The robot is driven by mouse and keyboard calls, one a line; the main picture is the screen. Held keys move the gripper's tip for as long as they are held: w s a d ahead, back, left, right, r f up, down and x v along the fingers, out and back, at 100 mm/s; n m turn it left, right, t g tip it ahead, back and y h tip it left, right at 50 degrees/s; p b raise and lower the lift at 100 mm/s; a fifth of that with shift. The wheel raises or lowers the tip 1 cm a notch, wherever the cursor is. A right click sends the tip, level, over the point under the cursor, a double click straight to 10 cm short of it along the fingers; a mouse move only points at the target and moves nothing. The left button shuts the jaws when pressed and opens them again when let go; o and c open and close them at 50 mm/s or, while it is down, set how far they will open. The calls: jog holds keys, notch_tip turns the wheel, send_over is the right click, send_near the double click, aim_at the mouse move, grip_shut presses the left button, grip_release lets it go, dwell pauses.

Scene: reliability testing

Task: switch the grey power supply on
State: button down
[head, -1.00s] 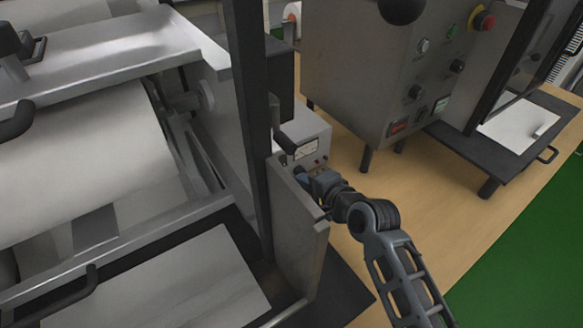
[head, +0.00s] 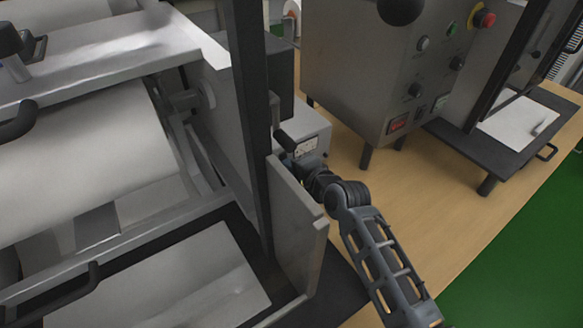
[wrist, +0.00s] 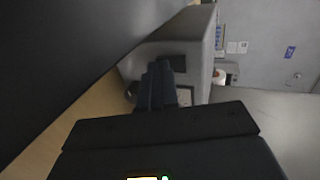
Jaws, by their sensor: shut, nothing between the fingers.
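The grey power supply (head: 312,122) is a small box on the wooden bench, between the large roller machine and the steel cabinet. Part of its front, with a pale meter (head: 305,149), shows above my arm. The lower front is hidden behind my wrist, and its switch cannot be made out. My gripper is at the front of the box; its fingers are hidden in the head view. In the wrist view my gripper (wrist: 158,68) is shut and empty, its dark fingers in front of the grey box (wrist: 198,35). I cannot tell whether they touch it.
A metal side plate (head: 300,225) and dark post (head: 248,120) of the roller machine stand close left of my arm. The steel cabinet (head: 375,70) with knobs and a red emergency button (head: 483,18) stands to the right. Bare bench (head: 430,190) lies right of my arm.

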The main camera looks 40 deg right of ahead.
jog(key=shift+f, duration=0.1)
jog(key=shift+w+r+p, duration=0.1)
jog(key=shift+r+p, duration=0.8)
jog(key=shift+p, duration=0.2)
jog(key=shift+f, duration=0.1)
